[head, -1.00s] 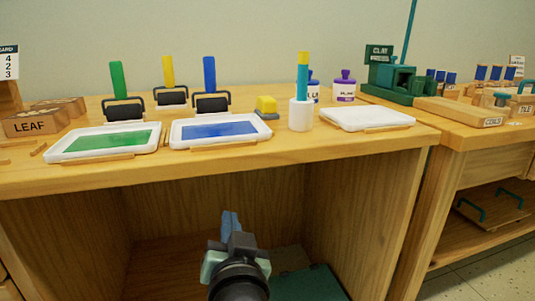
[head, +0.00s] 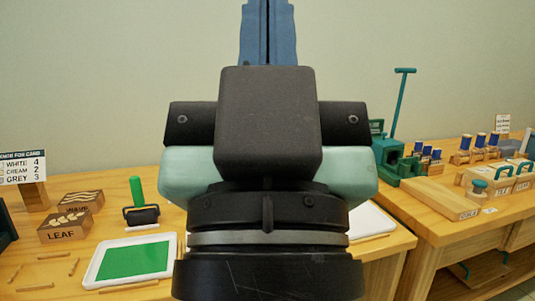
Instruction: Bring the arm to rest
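My gripper (head: 268,28) is raised close in front of the head camera and points upward. Its two blue fingers lie side by side with only a thin dark line between them, so it looks shut, with nothing visible held. The fingertips run out of the top of the picture. My wrist hides the middle of the wooden table (head: 30,230) behind it.
A white tray with green ink (head: 135,260), a green-handled roller (head: 137,200), a LEAF block (head: 66,225) and a card sign (head: 22,168) stand at left. A white slab (head: 370,222) shows partly. Another table at right bears a green press (head: 391,155) and a wooden block (head: 452,205).

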